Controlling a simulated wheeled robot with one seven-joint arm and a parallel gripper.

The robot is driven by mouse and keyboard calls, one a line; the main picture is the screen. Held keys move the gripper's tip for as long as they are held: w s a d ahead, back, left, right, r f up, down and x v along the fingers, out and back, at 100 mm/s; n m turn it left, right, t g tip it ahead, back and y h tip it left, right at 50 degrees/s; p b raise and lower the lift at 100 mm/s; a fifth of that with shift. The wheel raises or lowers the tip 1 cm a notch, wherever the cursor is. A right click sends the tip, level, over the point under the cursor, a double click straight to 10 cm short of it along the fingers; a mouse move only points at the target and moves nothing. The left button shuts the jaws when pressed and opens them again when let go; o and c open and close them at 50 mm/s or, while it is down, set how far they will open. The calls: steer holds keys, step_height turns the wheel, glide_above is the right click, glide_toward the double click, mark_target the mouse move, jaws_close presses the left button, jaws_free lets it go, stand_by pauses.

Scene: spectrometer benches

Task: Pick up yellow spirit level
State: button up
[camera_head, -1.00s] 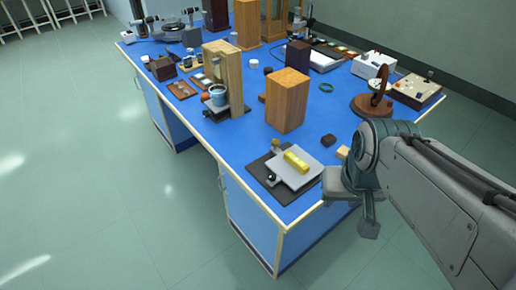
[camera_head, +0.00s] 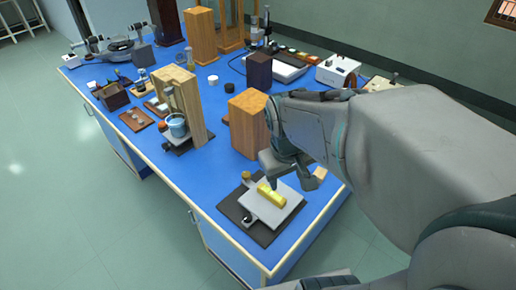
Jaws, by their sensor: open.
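The yellow spirit level (camera_head: 270,196) lies on a light grey plate (camera_head: 285,213) with a dark base (camera_head: 236,211) near the front end of the blue bench. My gripper (camera_head: 287,184) is just above and behind the level in the picture. One finger appears close to the level's upper left end; I cannot tell whether it touches. The other finger is to the right, over the plate's far edge. The jaws are apart, with nothing held between them.
A wooden block (camera_head: 247,122) stands behind the plate, close to my gripper. Blue bench surface (camera_head: 213,178) is clear left of the plate.

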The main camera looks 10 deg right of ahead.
steer(key=w+f+n+g+y+p, duration=0.1)
steer(key=w+f+n+g+p, duration=0.15)
steer(key=w+f+n, duration=0.45)
steer(key=m, duration=0.2)
glide_above(272, 193)
steer(key=shift+t, duration=0.35)
steer(key=f, duration=0.6)
steer(key=shift+s+a+f, duration=0.15)
steer(key=shift+s+a, duration=0.05)
steer(key=shift+a, duration=0.05)
steer(key=shift+w+d+f, duration=0.1)
steer(key=shift+f, duration=1.35)
steer(key=shift+w+d+f, duration=0.1)
steer(key=shift+f, duration=1.3)
jaws_close()
